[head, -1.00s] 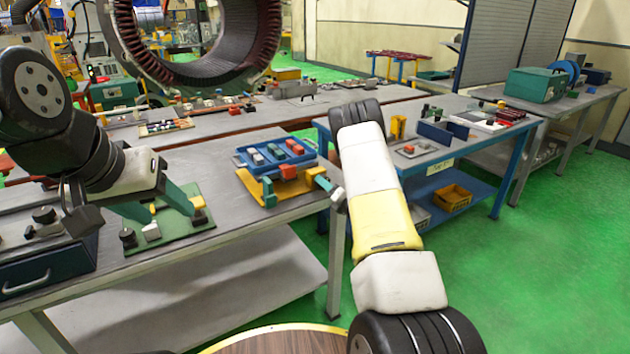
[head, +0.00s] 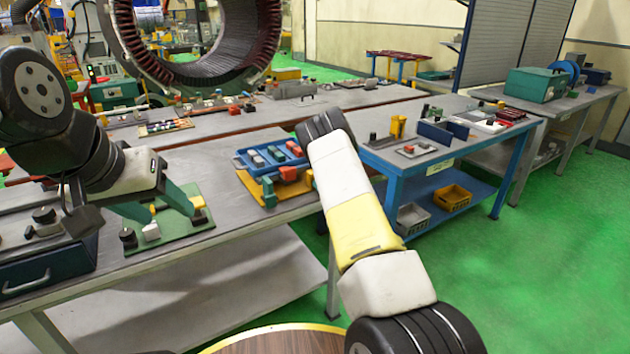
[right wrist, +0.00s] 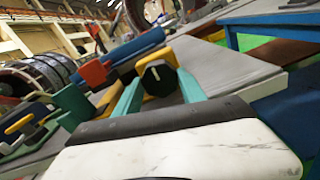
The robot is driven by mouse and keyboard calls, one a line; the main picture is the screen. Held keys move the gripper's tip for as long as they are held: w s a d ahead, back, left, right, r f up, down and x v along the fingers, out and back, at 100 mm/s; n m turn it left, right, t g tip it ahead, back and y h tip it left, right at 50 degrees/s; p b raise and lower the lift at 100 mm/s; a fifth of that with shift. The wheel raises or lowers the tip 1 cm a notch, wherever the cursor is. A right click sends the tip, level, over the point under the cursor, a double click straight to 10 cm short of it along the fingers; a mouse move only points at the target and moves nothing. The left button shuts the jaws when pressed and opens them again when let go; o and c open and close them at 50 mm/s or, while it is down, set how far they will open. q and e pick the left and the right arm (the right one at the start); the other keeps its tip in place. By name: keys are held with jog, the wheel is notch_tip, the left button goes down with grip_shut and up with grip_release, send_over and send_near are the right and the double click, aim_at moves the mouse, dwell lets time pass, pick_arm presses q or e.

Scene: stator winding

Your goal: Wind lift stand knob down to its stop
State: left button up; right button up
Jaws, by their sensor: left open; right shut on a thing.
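The lift stand has a blue tray (head: 240,162) on top, holding several small blocks, and a yellow base (head: 252,186). It stands on the middle of the near bench. Its right end and knob are hidden behind my right arm in the head view. In the right wrist view the dark, many-sided knob (right wrist: 159,76) with a pale mark sits between the teal fingers of my right gripper (right wrist: 158,92), which is shut on it. My left gripper (head: 157,208) is open and empty above a green board (head: 180,230) on the left of the bench.
A blue-framed bench (head: 385,158) with yellow cylinders stands to the right. A dark drawer box (head: 45,262) is at the left. A large stator ring (head: 225,50) stands behind. Green floor is free at the right.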

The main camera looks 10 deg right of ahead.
jog(key=shift+f, duration=0.1)
dwell(0.3)
jog(key=o, duration=1.4)
jog(key=shift+s, duration=0.1)
jog(key=v, duration=0.7)
jog(key=shift+s+d, duration=0.15)
jog(key=shift+s, duration=0.15)
